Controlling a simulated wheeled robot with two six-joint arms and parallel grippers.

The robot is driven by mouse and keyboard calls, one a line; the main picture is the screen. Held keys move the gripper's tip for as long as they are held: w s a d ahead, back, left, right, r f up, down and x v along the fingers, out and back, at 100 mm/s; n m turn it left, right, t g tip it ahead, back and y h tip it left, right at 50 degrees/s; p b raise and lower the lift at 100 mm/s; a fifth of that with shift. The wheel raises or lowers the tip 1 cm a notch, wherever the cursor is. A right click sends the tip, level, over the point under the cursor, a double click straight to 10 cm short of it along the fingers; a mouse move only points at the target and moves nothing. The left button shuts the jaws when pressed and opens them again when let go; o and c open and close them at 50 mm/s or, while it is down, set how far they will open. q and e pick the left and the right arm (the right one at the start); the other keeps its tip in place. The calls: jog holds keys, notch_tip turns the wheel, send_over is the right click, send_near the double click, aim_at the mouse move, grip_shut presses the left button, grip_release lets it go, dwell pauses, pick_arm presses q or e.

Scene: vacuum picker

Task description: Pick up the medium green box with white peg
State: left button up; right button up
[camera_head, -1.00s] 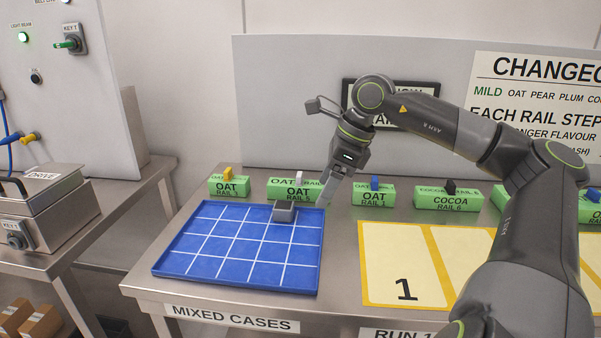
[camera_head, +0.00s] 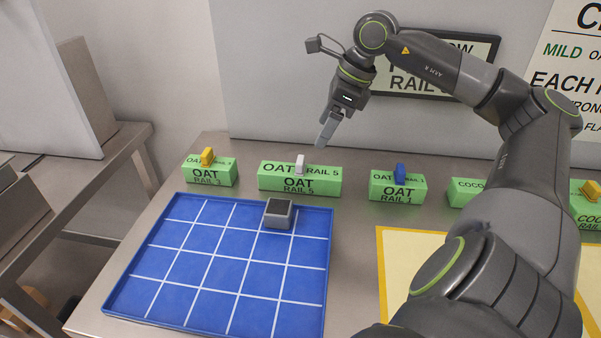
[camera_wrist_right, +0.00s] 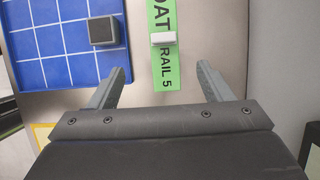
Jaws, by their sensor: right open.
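The green box with the white peg (camera_head: 270,184), labelled OAT RAIL 5, sits on the steel table behind the blue tray. Its white peg (camera_head: 300,164) stands upright on top. My right gripper (camera_head: 319,143) is above the box's right part, apart from it, fingers pointing down. In the right wrist view my gripper (camera_wrist_right: 163,72) is open and empty. There the box (camera_wrist_right: 166,72) runs lengthwise between the two fingers, with the white peg (camera_wrist_right: 163,39) beyond the fingertips. My left gripper is not in view.
The gridded blue tray (camera_head: 215,285) holds a grey block (camera_head: 278,214) near its back edge. Green boxes with a yellow peg (camera_head: 208,172) and a blue peg (camera_head: 397,186) flank the box, with gaps between. A panel (camera_head: 270,100) stands behind.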

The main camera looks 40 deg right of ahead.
aim_at(297, 172)
jog(key=p+x, duration=0.1)
jog(key=x, duration=0.7)
jog(key=shift+w+a+f, duration=0.1)
jog(key=shift+w+f, duration=0.05)
jog(key=shift+f, duration=0.2)
jog(key=shift+w+f, duration=0.15)
jog(key=shift+f, duration=0.25)
jog(key=shift+w+p+x, duration=0.1)
jog(key=shift+p+x, duration=0.25)
jog(key=shift+x, duration=0.8)
jog(key=shift+w+p+x, duration=0.15)
jog(key=shift+p+x, duration=0.15)
jog(key=shift+x, duration=0.8)
jog(key=shift+w+f, duration=0.1)
jog(key=shift+f, duration=0.2)
jog(key=c, duration=1.1)
jog(key=shift+c, duration=0.2)
